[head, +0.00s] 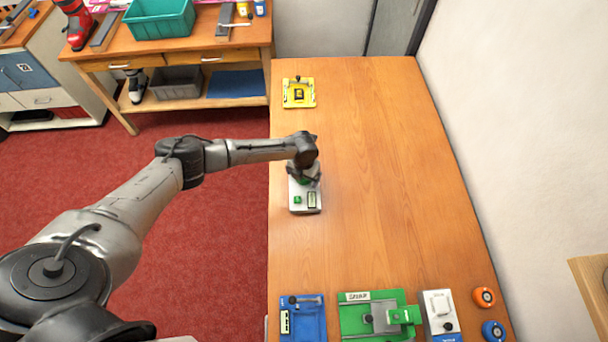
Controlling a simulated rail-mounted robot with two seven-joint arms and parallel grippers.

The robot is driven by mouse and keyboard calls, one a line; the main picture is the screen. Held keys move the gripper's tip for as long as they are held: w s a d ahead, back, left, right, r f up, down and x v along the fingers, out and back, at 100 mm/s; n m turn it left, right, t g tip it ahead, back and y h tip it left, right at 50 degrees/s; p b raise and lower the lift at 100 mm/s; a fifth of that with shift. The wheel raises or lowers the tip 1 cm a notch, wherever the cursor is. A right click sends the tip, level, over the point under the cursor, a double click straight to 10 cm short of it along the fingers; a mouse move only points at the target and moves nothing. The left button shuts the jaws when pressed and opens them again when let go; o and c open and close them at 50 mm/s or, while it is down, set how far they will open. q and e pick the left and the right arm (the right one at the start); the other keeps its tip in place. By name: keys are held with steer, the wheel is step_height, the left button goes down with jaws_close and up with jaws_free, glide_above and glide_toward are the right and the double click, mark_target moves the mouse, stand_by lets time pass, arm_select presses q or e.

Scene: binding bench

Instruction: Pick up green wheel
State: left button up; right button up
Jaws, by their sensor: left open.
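My left gripper (304,176) points down over the far end of a small white device (305,206) on the wooden bench. Its jaws are open. A bit of green, which looks like the green wheel (303,181), shows between and just below the fingers. Most of it is hidden by the gripper, so I cannot tell whether the fingers touch it. The white device has a small green square and a dark green label on its near end. My right gripper is not in view.
A yellow device (299,93) stands at the bench's far left. Along the near edge are a blue device (303,318), a green one (355,320), a white-and-blue one (438,305), an orange wheel (484,297) and a blue wheel (493,330). The bench's middle and right are clear.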

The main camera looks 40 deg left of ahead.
arm_select(q)
steer(key=shift+c, duration=0.2)
steer(key=c, duration=1)
